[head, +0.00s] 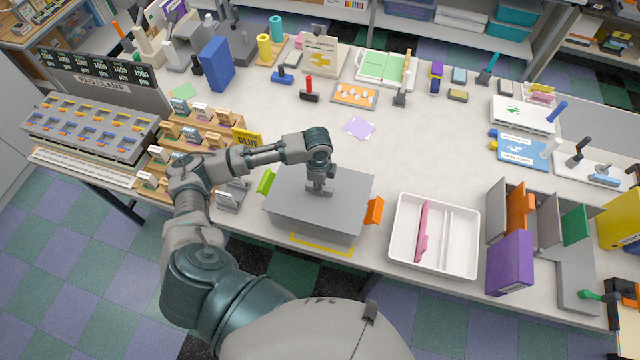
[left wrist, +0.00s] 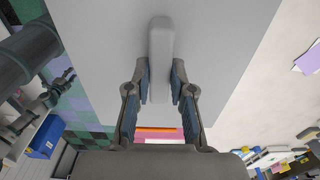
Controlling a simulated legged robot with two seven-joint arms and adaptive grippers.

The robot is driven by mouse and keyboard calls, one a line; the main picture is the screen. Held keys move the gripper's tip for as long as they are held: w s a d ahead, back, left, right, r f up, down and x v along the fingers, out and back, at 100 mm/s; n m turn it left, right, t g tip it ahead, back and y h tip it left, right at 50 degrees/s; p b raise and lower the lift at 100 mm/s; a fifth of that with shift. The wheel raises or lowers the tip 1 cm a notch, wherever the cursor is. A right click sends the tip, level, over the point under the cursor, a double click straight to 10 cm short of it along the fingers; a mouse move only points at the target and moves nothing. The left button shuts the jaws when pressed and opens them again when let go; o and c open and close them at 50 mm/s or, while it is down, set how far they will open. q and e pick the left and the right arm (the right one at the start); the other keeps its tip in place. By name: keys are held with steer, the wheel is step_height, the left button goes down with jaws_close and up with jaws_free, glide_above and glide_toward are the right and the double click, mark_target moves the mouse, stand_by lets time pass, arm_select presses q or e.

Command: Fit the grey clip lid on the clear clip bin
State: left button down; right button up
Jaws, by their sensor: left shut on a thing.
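The grey clip lid (head: 345,188) is a flat plate over the front middle of the table, with a raised grip bar that shows in the left wrist view (left wrist: 160,45). My left gripper (head: 321,186) points down and is shut on this bar, one finger on each side. A green clip (head: 265,182) sticks out at the lid's left side and an orange clip (head: 374,210) at its right side. The clear clip bin cannot be made out; the lid hides what is under it. Whether the lid is seated cannot be told. My right gripper is not in view.
A yellow outline (head: 322,246) lies on the table in front of the lid. A white tray (head: 400,262) with a pink item stands to the right, then upright folders (head: 510,262). Stepped wooden racks (head: 205,130) stand left. The table behind the lid is mostly clear.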

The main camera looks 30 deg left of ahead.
arm_select(q)
steer(key=shift+f, duration=0.45)
steer(key=c, duration=0.6)
jaws_free()
steer(key=shift+r, duration=0.2)
steer(key=r, duration=1.1)
steer(key=shift+a+r, duration=0.2)
steer(key=shift+a, duration=0.05)
